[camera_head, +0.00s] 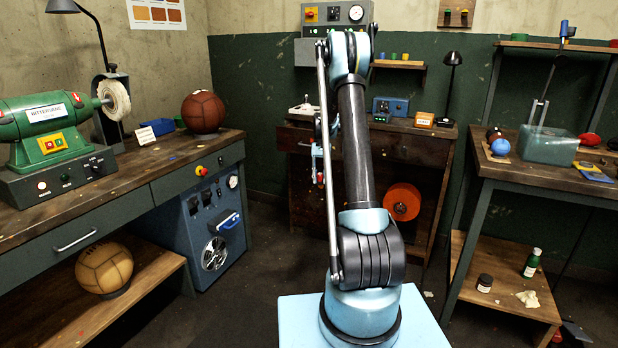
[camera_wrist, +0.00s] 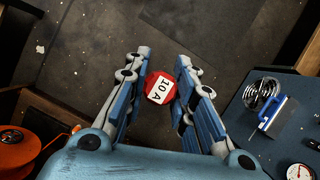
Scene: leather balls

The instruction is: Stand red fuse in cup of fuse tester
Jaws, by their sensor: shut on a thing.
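The red fuse (camera_wrist: 161,86) has a white label reading 10 A and is between the fingers of my gripper (camera_wrist: 162,88) in the wrist view. My gripper is shut on it, with bare floor below. In the head view my gripper (camera_head: 319,165) hangs in front of the back bench, partly hidden by my arm, and a small red bit of the fuse (camera_head: 320,178) shows. A blue box with dials (camera_head: 390,106) stands on the back bench. It may be the fuse tester; I cannot make out a cup on it.
The back bench (camera_head: 415,150) has an orange reel (camera_head: 402,201) beneath it, also in the wrist view (camera_wrist: 14,150). A blue cabinet (camera_head: 205,235) with a handle and gauge stands at the left.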

